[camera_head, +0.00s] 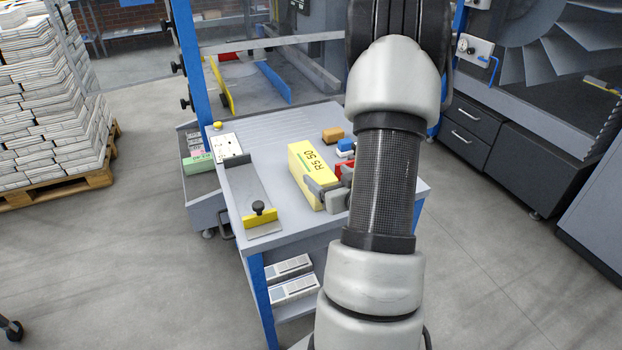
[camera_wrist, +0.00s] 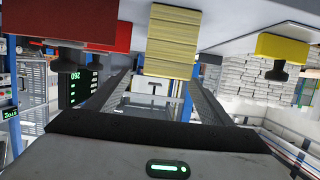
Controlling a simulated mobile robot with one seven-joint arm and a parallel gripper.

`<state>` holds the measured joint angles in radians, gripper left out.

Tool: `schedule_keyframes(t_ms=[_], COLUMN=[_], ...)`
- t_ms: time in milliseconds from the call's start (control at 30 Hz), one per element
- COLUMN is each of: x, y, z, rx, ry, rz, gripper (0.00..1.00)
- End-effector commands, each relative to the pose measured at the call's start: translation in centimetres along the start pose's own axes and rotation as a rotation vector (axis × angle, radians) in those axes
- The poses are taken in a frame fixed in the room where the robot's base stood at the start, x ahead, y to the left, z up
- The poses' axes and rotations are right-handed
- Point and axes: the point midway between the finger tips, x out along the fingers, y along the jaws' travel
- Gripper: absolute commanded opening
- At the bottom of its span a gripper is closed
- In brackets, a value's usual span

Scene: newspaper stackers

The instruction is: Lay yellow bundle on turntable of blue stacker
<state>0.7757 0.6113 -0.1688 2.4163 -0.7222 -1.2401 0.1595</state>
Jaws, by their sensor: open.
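The yellow bundle (camera_head: 303,163), marked "RS 50", lies on the grey worktable (camera_head: 275,205). My gripper (camera_head: 332,190) is at the bundle's near right end, partly hidden by my arm. In the wrist view, which looks upside down, the layered yellow bundle (camera_wrist: 172,40) is ahead of the open fingers (camera_wrist: 160,85); I cannot tell whether they touch it. The blue-framed stacker (camera_head: 187,60) stands behind the table. Inside it, behind a clear panel, a grey surface (camera_head: 247,78), which looks like the turntable, lies between yellow and blue side plates.
A red block (camera_head: 345,170), blue-and-white block (camera_head: 345,146) and brown block (camera_head: 333,135) sit right of the bundle. A metal plate with a yellow stop (camera_head: 260,218) and black knob lies left. A paper pallet (camera_head: 70,188) stands far left. Floor in front is clear.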

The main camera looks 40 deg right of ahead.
Motion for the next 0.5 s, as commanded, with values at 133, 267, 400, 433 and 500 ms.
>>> schedule_keyframes(t_ms=[133,267,400,433,500], x=[2.5,3.4,4.5,5.0,6.1], y=[-0.1,-0.1,-0.4,-0.5,-0.8], z=[0.1,0.0,0.4,0.5,0.7], rx=[-0.001,-0.001,0.000,0.000,-0.001], ry=[0.001,0.001,0.000,0.000,0.001], rz=[-0.002,0.000,-0.002,-0.003,-0.004], gripper=[0.75,0.75,0.75,0.75,0.75])
